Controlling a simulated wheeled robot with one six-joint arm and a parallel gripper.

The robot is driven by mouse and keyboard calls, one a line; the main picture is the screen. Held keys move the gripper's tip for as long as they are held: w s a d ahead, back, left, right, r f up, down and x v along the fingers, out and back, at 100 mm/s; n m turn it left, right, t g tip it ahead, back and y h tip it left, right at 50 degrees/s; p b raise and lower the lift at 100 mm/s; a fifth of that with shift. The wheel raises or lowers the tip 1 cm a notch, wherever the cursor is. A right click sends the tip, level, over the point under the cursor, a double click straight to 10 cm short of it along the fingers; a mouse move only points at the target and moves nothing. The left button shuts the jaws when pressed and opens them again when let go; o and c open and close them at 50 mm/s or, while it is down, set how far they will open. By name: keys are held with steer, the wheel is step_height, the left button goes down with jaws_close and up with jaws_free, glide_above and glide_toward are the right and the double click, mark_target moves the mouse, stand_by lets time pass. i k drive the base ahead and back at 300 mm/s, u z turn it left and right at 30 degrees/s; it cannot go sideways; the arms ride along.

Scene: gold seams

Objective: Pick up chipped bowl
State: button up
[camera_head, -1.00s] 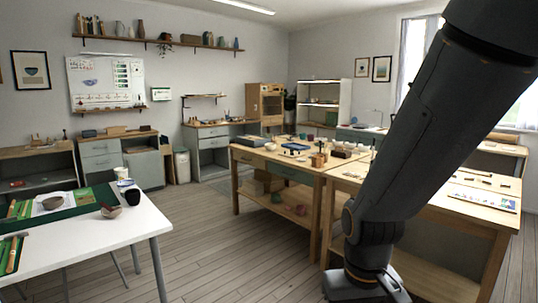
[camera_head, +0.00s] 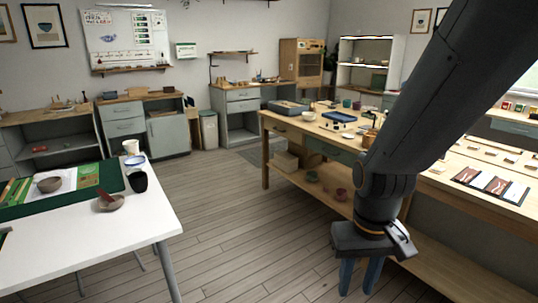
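A small brown-grey bowl (camera_head: 110,203) sits near the front of the white table at left, with a reddish piece lying across its inside. A second brownish bowl (camera_head: 49,184) stands on the green mat (camera_head: 82,200) on the same table. The chip is too small to make out, so I cannot tell which bowl is the chipped one. My gripper (camera_head: 360,283) hangs pointing down over the floor at lower right, far from both bowls. Its two bluish fingers are apart with nothing visible between them; their tips are near the lower picture edge.
A dark cup (camera_head: 138,182) and a white cup (camera_head: 131,147) stand on the white table (camera_head: 150,215) near the bowls. A wooden workbench (camera_head: 290,130) with tools stands behind my arm. The wooden floor (camera_head: 230,220) between table and workbench is clear.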

mark_target(308, 116)
steer(key=u, duration=0.05)
steer(key=i, duration=2.05)
steer(key=z, duration=0.25)
steer(key=i, duration=2.45)
steer(key=z, duration=0.25)
